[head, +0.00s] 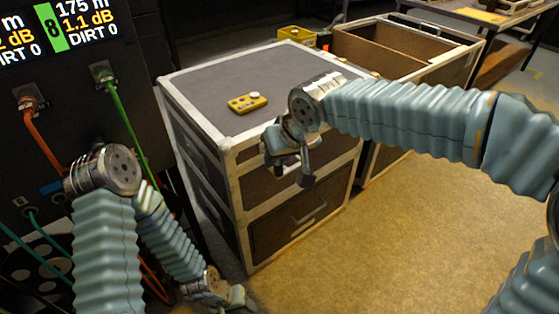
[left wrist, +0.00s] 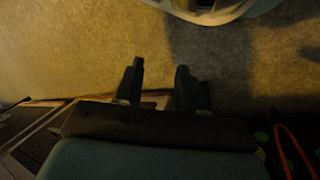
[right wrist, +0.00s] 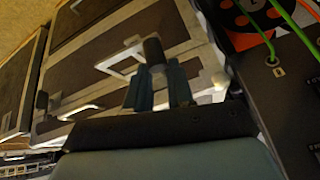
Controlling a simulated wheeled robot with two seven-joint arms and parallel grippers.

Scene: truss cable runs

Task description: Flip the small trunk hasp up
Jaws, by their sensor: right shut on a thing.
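The small trunk (head: 262,72) has a grey top, pale metal edges and brown front panels. My right gripper (head: 290,160) is at its upper front. In the right wrist view, the fingers (right wrist: 158,88) are shut on a dark, rounded piece (right wrist: 153,52) at the trunk's front, which looks like the hasp. The fingers hide its lower part, and I cannot tell how far up it is turned. My left gripper (head: 235,298) is low, left of the trunk's foot; in the left wrist view its fingers (left wrist: 160,80) are apart, empty, over the floor.
A yellow device (head: 247,103) lies on the trunk's top. A larger open case (head: 455,62) stands behind it to the right. A dark rack with cables (head: 115,110) stands at the left. The floor (head: 400,220) at right is clear.

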